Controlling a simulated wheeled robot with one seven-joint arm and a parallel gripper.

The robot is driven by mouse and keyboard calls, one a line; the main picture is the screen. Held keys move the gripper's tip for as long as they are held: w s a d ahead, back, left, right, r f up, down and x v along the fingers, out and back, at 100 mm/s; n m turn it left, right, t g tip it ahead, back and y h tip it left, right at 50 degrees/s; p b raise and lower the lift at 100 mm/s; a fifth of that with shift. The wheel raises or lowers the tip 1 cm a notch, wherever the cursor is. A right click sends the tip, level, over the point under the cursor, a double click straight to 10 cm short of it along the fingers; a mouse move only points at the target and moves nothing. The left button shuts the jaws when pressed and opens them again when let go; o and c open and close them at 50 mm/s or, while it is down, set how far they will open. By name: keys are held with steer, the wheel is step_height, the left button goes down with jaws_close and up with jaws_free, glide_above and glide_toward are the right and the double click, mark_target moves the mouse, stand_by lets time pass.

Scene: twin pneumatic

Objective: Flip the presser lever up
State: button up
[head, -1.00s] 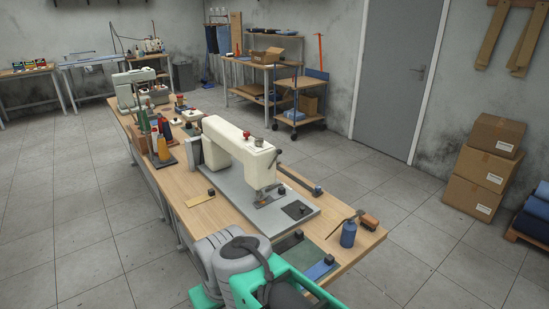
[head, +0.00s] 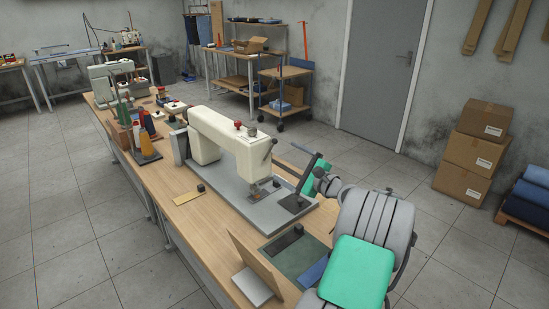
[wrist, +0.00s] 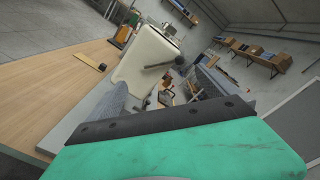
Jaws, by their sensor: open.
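The cream sewing machine (head: 228,138) stands on a grey bed plate on the wooden table. Its presser lever (head: 273,143), a thin rod with a dark ball knob, sticks out at the right end of the machine head. In the wrist view the lever's knob (wrist: 180,61) shows ahead, between the lines of the two grey fingers, with its rod running to the cream machine head (wrist: 150,55). My gripper (head: 287,166) is to the right of the machine head, open and empty. It also shows in the wrist view (wrist: 160,78). No contact with the lever is visible.
Thread cones (head: 147,145) stand beyond the machine at left. Cardboard boxes (head: 475,145) are stacked by the right wall. The floor right of the table is open.

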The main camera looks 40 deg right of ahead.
mark_target(270, 151)
steer(key=w+p, duration=0.1)
steer(key=w, duration=0.6)
steer(key=shift+w+r, duration=0.1)
steer(key=shift+w, duration=0.2)
